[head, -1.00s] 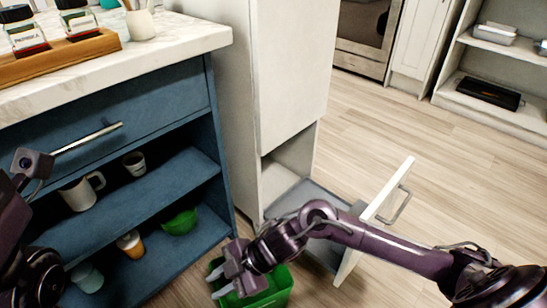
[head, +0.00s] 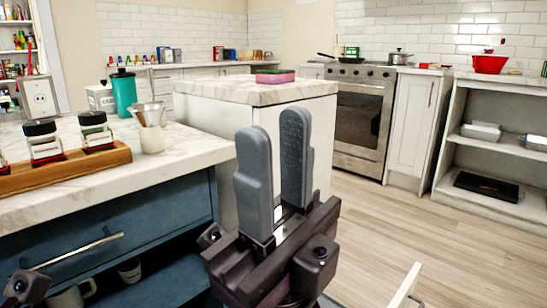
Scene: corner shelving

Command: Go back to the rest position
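My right gripper (head: 275,122) stands upright in the middle of the head view, fingers pointing up. A narrow gap shows between its two grey fingers, and nothing is held there. It is in front of the white cabinet with the marble top. Of my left arm, only a small dark part (head: 25,286) shows at the bottom left corner. Its fingers are outside the picture.
A blue shelf unit (head: 110,222) with a marble counter is at left, bearing a wooden spice rack (head: 70,171) and a metal-topped jug (head: 150,130). An open white drawer front (head: 404,288) juts out at bottom right.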

